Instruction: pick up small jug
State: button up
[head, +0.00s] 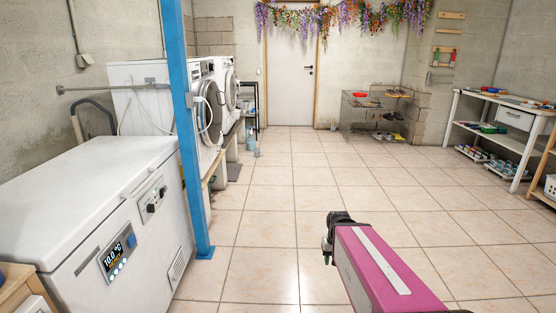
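I cannot make out a small jug for certain in the head view. A small pale item (550,185) on a wooden stand at the right edge is cut off by the frame, and I cannot tell what it is. A small bluish object (250,140) stands on the floor by the washing machines, too far to tell its kind. My magenta arm reaches in from the lower right over the floor. The dark end of it, with my gripper (330,246), is small and partly hidden by the arm. No object shows in it, and its opening cannot be seen.
A white chest freezer (85,195) and a blue post (183,130) stand at left. Washing machines (205,105) sit on a plinth behind. A white shelf table (500,125) is at right, a wire rack (370,115) at the back. The tiled floor (300,175) between is clear.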

aim_at(257, 154)
jog(key=i, duration=2.7)
jog(key=i+l+u, duration=0.1)
jog(key=i, duration=1.3)
jog(key=i+l, duration=0.15)
jog(key=i, duration=1.2)
jog(key=i+l+u, duration=0.15)
jog(key=i+u, duration=0.2)
jog(key=i, duration=0.2)
jog(key=i+l+u, duration=0.25)
jog(key=i+u, duration=0.15)
jog(key=i+l+u, duration=0.35)
jog(key=i+l, duration=0.1)
jog(key=i, duration=0.15)
